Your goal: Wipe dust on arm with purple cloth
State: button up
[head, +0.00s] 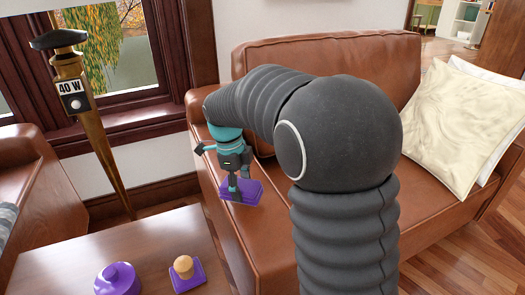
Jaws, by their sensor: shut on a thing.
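My gripper (238,182) points down and is shut on a flat purple cloth (252,188). The cloth is at the top of the brown leather sofa's left arm (240,235). It appears to lie on the leather, but I cannot tell for certain whether it touches. Part of the cloth is hidden by my gripper's fingers. I cannot make out any dust on the visible part of the sofa arm; my own arm hides some of the sofa behind it.
A wooden table (75,250) at the lower left holds a round purple object (118,279) and a small purple block with an orange knob (184,266). A brass lamp post (105,150) stands near the window. Pale cushions (450,120) rest on the sofa's right.

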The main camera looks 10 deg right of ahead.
jog(key=shift+r+p, duration=1.05)
jog(key=shift+r, duration=1.55)
